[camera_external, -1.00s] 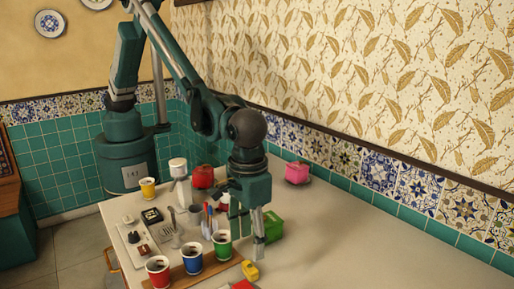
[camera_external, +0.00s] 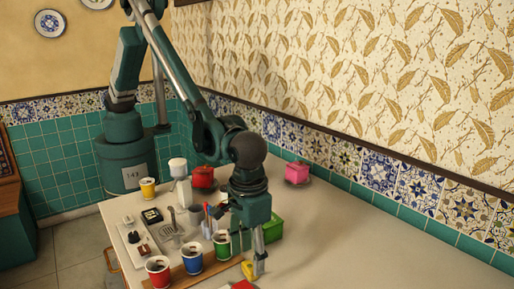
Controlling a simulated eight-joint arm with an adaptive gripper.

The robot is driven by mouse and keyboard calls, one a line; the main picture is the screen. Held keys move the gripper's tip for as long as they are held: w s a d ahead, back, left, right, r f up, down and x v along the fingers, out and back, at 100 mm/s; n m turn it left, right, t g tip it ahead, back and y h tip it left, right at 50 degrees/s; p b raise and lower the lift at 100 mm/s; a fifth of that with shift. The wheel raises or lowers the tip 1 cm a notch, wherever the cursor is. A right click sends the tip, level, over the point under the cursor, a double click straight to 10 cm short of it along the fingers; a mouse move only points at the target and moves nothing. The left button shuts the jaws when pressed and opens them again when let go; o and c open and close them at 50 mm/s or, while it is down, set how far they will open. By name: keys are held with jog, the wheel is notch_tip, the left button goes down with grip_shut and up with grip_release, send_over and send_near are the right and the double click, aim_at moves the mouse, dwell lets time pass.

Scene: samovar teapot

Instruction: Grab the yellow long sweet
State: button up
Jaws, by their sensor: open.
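The yellow long sweet (camera_external: 249,270) lies on the pale table near the front edge of the view, right of the green cup (camera_external: 222,244). My gripper (camera_external: 252,266) points down at it, with one silver finger (camera_external: 260,255) beside the sweet's right side. The gripper is open. The other finger is hard to make out, and I cannot tell whether either finger touches the sweet.
A red object (camera_external: 243,285) lies just in front of the sweet, cut by the frame edge. Red (camera_external: 158,270), blue (camera_external: 192,259) and green cups stand on a wooden board to the left. A green box (camera_external: 273,229) stands behind my gripper. The table's right side is clear.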

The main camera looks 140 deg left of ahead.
aim_at(250, 270)
jog(key=shift+f, duration=1.25)
jog(key=c, duration=0.9)
